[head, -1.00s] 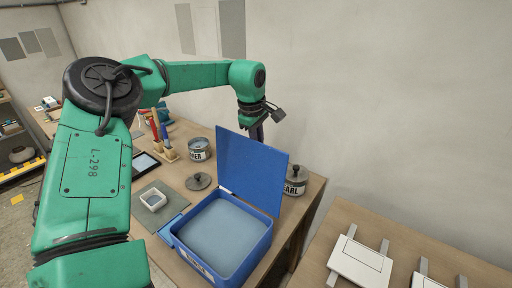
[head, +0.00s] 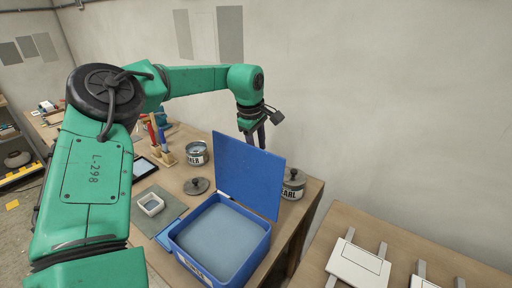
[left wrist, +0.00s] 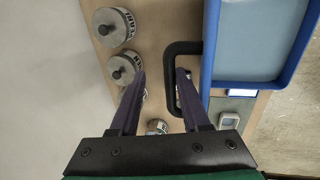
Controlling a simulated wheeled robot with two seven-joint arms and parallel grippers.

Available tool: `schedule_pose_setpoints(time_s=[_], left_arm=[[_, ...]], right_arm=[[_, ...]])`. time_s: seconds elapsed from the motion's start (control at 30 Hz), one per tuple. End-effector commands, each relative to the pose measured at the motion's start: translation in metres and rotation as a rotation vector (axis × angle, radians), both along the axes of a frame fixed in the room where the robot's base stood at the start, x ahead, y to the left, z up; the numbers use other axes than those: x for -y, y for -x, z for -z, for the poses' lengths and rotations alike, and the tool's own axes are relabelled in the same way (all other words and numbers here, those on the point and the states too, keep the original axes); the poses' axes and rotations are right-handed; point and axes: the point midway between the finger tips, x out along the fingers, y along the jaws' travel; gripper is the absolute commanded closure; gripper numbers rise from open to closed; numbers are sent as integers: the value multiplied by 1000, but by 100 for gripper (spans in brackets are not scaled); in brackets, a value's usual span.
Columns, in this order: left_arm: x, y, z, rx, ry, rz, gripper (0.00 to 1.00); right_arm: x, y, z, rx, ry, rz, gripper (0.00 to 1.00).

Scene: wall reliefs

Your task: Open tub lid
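The blue tub (head: 263,250) stands on the wooden bench, with a flat grey-blue surface inside. Its blue lid (head: 248,172) stands open, raised steeply at the tub's far side. My left gripper (head: 257,137) is behind the lid's upper edge, its fingertips partly hidden by it. In the left wrist view my left gripper (left wrist: 160,73) is open, with its fingers apart. A black loop handle (left wrist: 169,85) is beside the lid's edge-on side, and the right-hand finger overlaps the loop. Whether they touch I cannot tell. My right gripper is out of view.
A lidded can (head: 293,187) stands close behind the tub. An open can (head: 196,153), a loose round lid (head: 197,186) and a small white dish (head: 151,204) are to the left. A second table with white panels (head: 358,266) is at right.

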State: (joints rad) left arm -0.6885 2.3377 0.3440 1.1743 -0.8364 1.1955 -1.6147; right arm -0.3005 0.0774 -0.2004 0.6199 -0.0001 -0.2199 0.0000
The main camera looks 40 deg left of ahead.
Motion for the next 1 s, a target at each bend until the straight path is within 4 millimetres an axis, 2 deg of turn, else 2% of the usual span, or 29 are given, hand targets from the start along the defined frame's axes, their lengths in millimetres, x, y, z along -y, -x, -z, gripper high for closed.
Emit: schedule_pose_setpoints(time_s=[0.03, 0.2, 0.37, 0.7, 0.9, 1.0], left_arm=[[0, 1, 6, -6, 0, 1, 53], [0, 2, 7, -8, -1, 1, 53], [0, 4, -5, -5, -1, 1, 53], [1, 21, -74, 5, -2, 1, 53], [2, 32, -120, 8, -3, -1, 53], [2, 36, -137, 8, -2, 0, 53]], right_arm=[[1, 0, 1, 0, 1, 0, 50], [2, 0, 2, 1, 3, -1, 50], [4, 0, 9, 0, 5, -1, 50], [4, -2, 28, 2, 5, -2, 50], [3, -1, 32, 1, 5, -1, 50], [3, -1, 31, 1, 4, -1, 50]])
